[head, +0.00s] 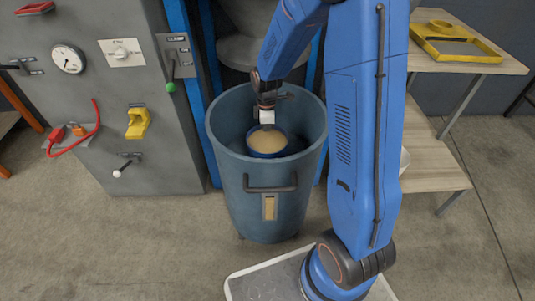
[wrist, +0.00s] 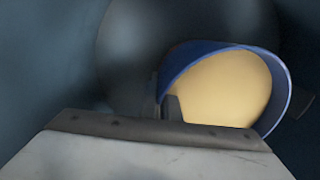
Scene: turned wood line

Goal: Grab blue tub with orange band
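A small round blue tub (head: 267,152) with a tan, smooth inside or fill sits down in a large blue-grey bin. Its blue rim and tan inside also show in the wrist view (wrist: 225,88). No orange band is visible on it from these angles. My gripper (head: 266,122) reaches down into the bin, right at the tub's far rim. In the wrist view a dark finger part shows at the tub's left edge, and a pale plate hides its lower part. Whether the fingers are closed on the rim cannot be made out.
The bin (head: 245,192) has high walls around the tub and a front handle. A grey funnel-like part hangs behind it. A grey control cabinet (head: 95,100) stands left. A wooden bench (head: 450,60) with a yellow frame (head: 452,42) stands right. Floor in front left is clear.

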